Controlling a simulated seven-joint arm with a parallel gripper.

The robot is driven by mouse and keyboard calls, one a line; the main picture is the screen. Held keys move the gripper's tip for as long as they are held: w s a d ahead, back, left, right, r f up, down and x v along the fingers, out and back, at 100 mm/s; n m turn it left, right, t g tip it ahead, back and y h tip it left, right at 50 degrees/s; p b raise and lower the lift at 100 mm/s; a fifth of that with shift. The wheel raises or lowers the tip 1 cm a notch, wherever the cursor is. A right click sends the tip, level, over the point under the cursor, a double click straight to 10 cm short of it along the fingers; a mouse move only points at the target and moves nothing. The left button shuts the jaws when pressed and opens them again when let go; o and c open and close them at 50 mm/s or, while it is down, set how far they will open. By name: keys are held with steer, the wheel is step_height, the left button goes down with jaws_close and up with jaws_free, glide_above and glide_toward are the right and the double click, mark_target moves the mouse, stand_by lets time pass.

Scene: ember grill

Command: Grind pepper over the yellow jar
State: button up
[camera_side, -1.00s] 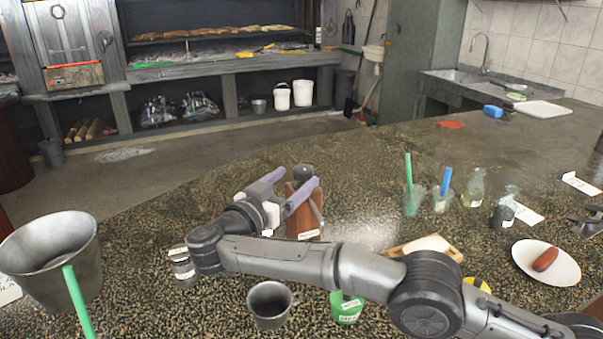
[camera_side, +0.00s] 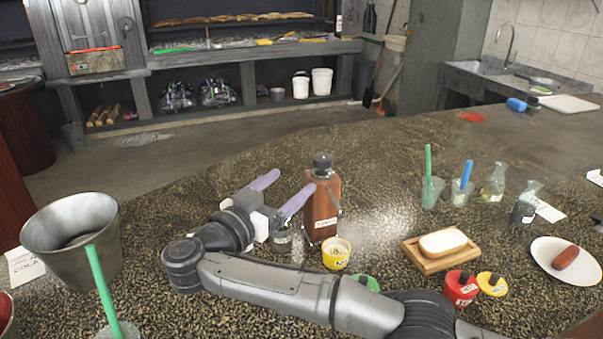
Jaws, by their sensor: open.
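The pepper grinder (camera_side: 322,212), a brown wooden body with a dark knob on top and a white label, stands upright on the speckled counter. The small yellow jar (camera_side: 336,254), open at the top with pale contents, stands just in front of the grinder. My gripper (camera_side: 279,192) is open and empty, its two purple fingers spread to the left of the grinder. The right finger's tip comes close to the grinder's side; I cannot tell whether it touches.
A red jar (camera_side: 461,288) and a wooden board with a white block (camera_side: 443,242) are to the right. A green jar (camera_side: 366,283) is partly hidden by my arm. A metal bucket (camera_side: 73,243) is at left.

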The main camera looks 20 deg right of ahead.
step_height(320, 180, down, 2)
steer(key=w+a+n+t+y, duration=0.1)
steer(key=t, duration=0.1)
steer(key=n+t+y, duration=0.2)
steer(key=n+y, duration=0.2)
glide_toward(322, 163)
steer(key=w, duration=0.1)
steer(key=x, duration=1.4)
steer(key=shift+d+f, duration=0.15)
steer(key=shift+d, duration=0.05)
jaws_close()
steer(key=shift+m+h, duration=0.3)
steer(key=shift+m, duration=0.1)
